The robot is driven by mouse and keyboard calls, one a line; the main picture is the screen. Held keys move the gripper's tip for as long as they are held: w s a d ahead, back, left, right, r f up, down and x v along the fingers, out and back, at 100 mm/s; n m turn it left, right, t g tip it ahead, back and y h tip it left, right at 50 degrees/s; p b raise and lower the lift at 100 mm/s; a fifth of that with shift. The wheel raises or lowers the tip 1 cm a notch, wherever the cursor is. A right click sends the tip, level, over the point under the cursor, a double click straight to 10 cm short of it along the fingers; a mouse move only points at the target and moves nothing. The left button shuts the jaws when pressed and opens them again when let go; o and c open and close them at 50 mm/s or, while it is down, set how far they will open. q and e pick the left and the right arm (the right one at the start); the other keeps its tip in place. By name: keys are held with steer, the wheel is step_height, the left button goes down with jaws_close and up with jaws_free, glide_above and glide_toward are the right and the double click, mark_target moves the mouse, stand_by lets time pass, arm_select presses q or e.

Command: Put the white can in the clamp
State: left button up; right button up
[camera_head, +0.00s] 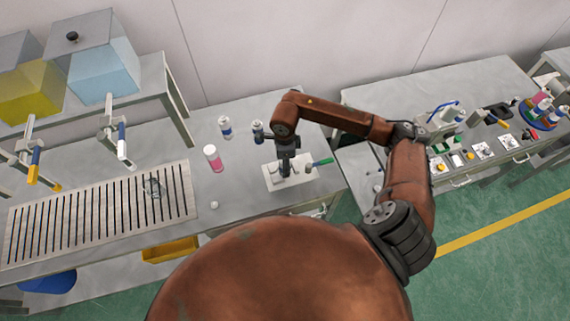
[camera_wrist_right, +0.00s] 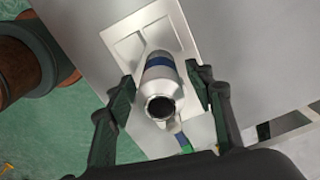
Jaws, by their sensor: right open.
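The white can (camera_wrist_right: 160,82) has a blue band and an open neck facing the wrist camera. It stands over the pale plate of the clamp (camera_head: 271,176), which has a green handle (camera_head: 322,161). My right gripper (camera_head: 285,167) is above that plate in the head view and hides the can there. In the right wrist view the right gripper's fingers (camera_wrist_right: 163,88) are open on either side of the can, with a gap visible on each side. The clamp's green handle also shows in the right wrist view (camera_wrist_right: 185,145). Whether the clamp jaws touch the can cannot be told. My left gripper is not in view.
A pink and white can (camera_head: 213,159), a white and blue can (camera_head: 225,128) and a dark bluish can (camera_head: 258,132) stand left of the clamp. A slatted grate (camera_head: 95,215) lies further left, with dispensing taps (camera_head: 121,147) behind it. Another bench (camera_head: 400,90) stands right.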

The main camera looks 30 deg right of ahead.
step_height(320, 180, up, 11)
steer(key=shift+r+b, duration=0.1)
steer(key=shift+b, duration=0.75)
